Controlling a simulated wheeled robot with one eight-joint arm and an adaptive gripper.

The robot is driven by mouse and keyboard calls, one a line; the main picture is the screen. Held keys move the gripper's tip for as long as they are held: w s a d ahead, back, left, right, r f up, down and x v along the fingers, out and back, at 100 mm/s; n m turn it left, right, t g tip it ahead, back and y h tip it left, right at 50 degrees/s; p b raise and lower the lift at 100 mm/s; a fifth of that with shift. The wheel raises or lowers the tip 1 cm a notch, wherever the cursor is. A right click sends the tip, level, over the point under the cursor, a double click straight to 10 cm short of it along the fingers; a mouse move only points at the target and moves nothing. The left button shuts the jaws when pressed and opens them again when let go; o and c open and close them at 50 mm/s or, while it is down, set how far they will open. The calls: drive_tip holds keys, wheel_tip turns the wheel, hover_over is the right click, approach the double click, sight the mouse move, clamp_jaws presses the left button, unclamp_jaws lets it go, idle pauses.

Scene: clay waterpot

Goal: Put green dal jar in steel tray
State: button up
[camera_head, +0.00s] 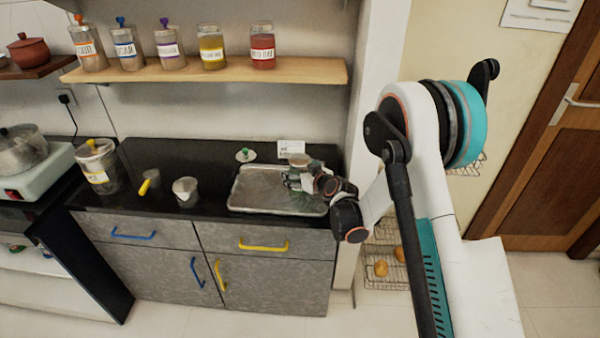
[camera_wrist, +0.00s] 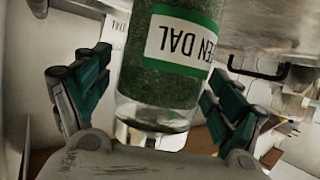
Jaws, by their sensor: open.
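The green dal jar (camera_wrist: 165,80) fills the middle of the wrist view, clear with green contents and a white label that reads upside down there. My gripper (camera_head: 300,181) is open, with its two teal-padded fingers on either side of the jar in the wrist view. A gap shows at the left finger; contact at the right is unclear. In the head view the jar's round tan top (camera_head: 299,159) shows just behind my gripper, at the tray's back right. The steel tray (camera_head: 255,192) lies on the black counter; my gripper hides the jar's base.
A lid with a green knob (camera_head: 245,155) lies behind the tray, beside a small white card (camera_head: 291,148). Several jars line the wooden shelf (camera_head: 290,70) above.

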drive_tip(key=shift+r, duration=0.2)
drive_tip(key=p+v, duration=0.2)
drive_tip(key=v, duration=1)
drive_tip(key=s+d+r+m+g+h, duration=0.1)
drive_tip(key=s+d+r, duration=0.3)
drive_tip(key=s+r, duration=0.3)
drive_tip(key=s+d+r+m+g+h, duration=0.1)
drive_tip(key=s+d+r+h, duration=0.15)
drive_tip(key=s+r, duration=0.45)
drive_tip(key=s+d+r+m+g+h, duration=0.1)
drive_tip(key=s+d, duration=0.4)
drive_tip(key=s, duration=0.5)
drive_tip(key=s+d+r+m+g+h, duration=0.1)
drive_tip(key=s+d+r+m+h, duration=0.1)
drive_tip(key=s+d, duration=0.4)
drive_tip(key=s+r+m, duration=0.1)
drive_tip(key=s, duration=0.3)
drive_tip(key=shift+s+r+g, duration=0.2)
drive_tip(key=shift+s+g, duration=0.1)
drive_tip(key=shift+s, duration=0.1)
drive_tip(key=shift+h, duration=0.25)
